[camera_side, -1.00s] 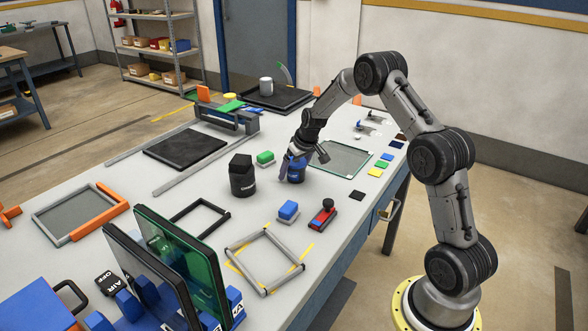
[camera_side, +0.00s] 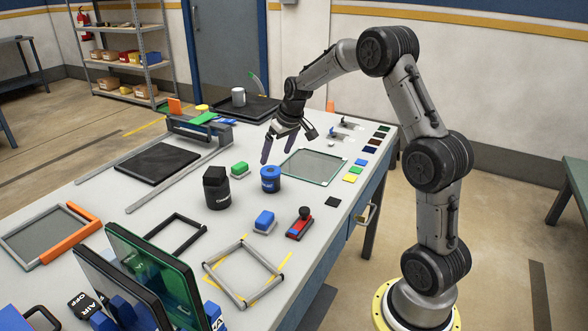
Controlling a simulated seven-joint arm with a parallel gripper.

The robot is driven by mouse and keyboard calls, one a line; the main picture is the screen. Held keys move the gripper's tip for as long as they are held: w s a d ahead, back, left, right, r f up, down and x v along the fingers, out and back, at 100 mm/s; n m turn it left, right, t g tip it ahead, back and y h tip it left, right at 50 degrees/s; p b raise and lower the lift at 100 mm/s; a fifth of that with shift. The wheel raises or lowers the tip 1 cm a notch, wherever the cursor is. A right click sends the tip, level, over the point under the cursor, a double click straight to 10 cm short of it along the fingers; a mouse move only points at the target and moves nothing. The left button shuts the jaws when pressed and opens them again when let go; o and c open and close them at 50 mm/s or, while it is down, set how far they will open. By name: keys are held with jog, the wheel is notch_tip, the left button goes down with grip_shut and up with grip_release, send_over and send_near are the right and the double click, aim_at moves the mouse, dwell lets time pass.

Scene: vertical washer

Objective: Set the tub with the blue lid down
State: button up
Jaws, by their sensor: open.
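The tub with the blue lid (camera_side: 270,179) stands upright on the light grey table, right of a black container. My gripper (camera_side: 286,147) is above and slightly behind the tub, with its fingers spread apart. It is open, holds nothing, and appears clear of the tub.
The black container (camera_side: 216,188) stands close left of the tub, with a green block (camera_side: 240,169) behind it. A glass panel in a frame (camera_side: 314,167) lies to the right. A blue block (camera_side: 264,221) and a red block with a black knob (camera_side: 300,223) sit in front.

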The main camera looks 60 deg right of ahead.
jog(key=s+a+r+n, duration=0.1)
jog(key=s+a+r, duration=0.5)
jog(key=a, duration=0.2)
jog(key=s+a+r+n, duration=0.1)
jog(key=s+a+r, duration=0.4)
jog(key=s+a, duration=0.7)
jog(key=s, duration=0.4)
jog(key=s+a+f+n+t+y, duration=0.1)
jog(key=s+a, duration=0.3)
jog(key=s, duration=0.4)
jog(key=shift+a+f, duration=0.15)
jog(key=shift+f, duration=0.1)
